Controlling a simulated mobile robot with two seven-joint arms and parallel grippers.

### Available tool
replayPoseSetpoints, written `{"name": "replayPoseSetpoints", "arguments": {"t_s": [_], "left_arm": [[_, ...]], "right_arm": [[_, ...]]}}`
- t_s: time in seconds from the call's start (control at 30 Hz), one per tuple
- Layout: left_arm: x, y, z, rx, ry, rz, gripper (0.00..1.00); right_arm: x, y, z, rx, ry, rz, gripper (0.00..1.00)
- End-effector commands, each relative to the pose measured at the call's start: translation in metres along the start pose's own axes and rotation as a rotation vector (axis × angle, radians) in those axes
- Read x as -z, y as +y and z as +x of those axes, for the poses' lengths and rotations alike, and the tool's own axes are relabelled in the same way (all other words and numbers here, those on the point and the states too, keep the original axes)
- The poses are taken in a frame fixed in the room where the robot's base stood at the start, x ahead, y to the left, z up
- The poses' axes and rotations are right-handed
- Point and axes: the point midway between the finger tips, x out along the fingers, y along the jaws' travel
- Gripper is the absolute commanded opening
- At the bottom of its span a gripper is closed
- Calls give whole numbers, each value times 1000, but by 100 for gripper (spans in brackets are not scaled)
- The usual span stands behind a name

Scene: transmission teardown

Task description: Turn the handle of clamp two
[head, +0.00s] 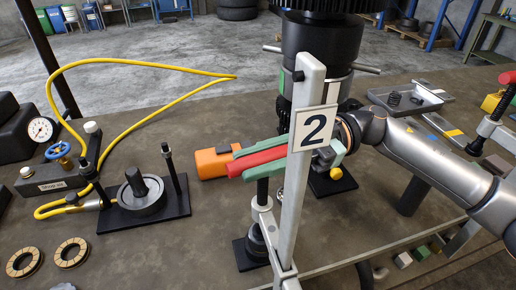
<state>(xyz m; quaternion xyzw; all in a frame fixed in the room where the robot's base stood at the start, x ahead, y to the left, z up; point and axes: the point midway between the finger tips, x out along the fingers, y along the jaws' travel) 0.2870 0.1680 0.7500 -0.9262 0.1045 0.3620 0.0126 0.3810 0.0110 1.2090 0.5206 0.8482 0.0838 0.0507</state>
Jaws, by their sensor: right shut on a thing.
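Clamp two is a pale grey upright bar (291,205) with a white "2" plate (314,128), standing at the middle front. Its red handle (258,161) lies level, left of the plate, above a dark screw (262,191). My right gripper (234,163) reaches in from the right behind the bar and plate. Its two green fingers lie along either side of the red handle and are shut on it. The plate and bar hide part of the gripper and the handle's right part. My left gripper is not in view.
A large black cylindrical housing (321,50) stands behind the clamp. A black fixture (145,205) and a yellow hose (150,67) are at left. A grey tray (440,101) is at back right.

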Motion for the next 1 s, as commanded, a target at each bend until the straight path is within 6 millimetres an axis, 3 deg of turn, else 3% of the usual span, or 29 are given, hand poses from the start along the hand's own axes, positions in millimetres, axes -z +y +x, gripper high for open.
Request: {"name": "replayPoseSetpoints", "arguments": {"t_s": [0.5, 1.0], "left_arm": [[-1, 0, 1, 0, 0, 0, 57], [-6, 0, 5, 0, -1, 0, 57]], "right_arm": [[0, -2, 1, 446, 89, -1, 0], [0, -4, -1, 639, 124, 0, 0]]}}
